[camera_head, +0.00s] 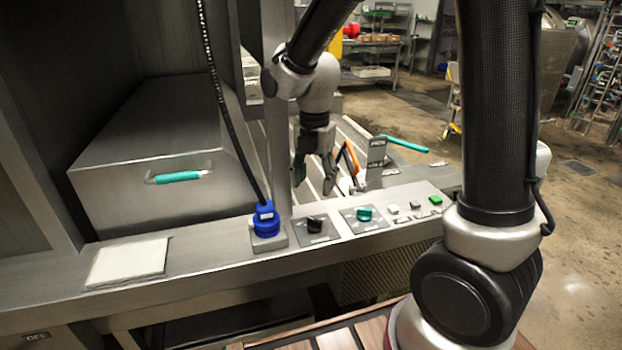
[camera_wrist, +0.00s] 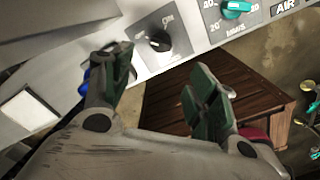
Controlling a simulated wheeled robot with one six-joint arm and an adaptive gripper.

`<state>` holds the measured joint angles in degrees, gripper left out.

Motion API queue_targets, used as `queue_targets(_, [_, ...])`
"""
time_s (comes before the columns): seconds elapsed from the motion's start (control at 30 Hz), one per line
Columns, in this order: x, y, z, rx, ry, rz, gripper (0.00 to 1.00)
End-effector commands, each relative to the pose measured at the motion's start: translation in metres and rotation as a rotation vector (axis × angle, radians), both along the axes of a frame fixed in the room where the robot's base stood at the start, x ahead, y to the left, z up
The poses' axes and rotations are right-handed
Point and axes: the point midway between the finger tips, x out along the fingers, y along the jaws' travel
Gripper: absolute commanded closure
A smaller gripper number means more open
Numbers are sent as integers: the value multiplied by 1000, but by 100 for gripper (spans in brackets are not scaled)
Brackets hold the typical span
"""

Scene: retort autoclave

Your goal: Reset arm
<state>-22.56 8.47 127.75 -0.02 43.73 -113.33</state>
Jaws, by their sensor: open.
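My gripper (camera_head: 315,172) hangs behind the control ledge (camera_head: 200,262) in the head view, near the middle of the picture. Its two green-padded fingers are apart and empty in the wrist view (camera_wrist: 165,92). In that view a black knob (camera_wrist: 159,41) and a teal knob (camera_wrist: 236,8) lie beyond the fingertips. The same black knob (camera_head: 315,225) and teal knob (camera_head: 364,213) show on the ledge in the head view. My arm bends from the right foreground up over the ledge, and its upper part runs out of the picture.
A steel box with a teal handle (camera_head: 178,176) stands left. A blue connector (camera_head: 265,220) with a black cable is on the ledge. An orange-and-black lever (camera_head: 348,160) stands close right of my gripper. A white pad (camera_head: 128,262) lies left. Open floor (camera_head: 560,240) is at right.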

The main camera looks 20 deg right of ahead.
Motion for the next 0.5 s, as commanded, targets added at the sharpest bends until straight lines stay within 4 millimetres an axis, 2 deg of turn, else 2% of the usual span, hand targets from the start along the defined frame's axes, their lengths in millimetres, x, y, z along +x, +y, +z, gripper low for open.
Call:
queue_targets(0.17, [0, 0, 0, 0, 0, -18, 41])
queue_targets(0.27, [-1, 0, 0, -2, 5, -129, 41])
queue_targets(0.37, [-8, -3, -2, -15, 25, -366, 41])
queue_targets(0.43, [-21, -9, -6, -43, 53, -589, 41])
queue_targets(0.5, [-36, -16, 0, -62, 61, -832, 41])
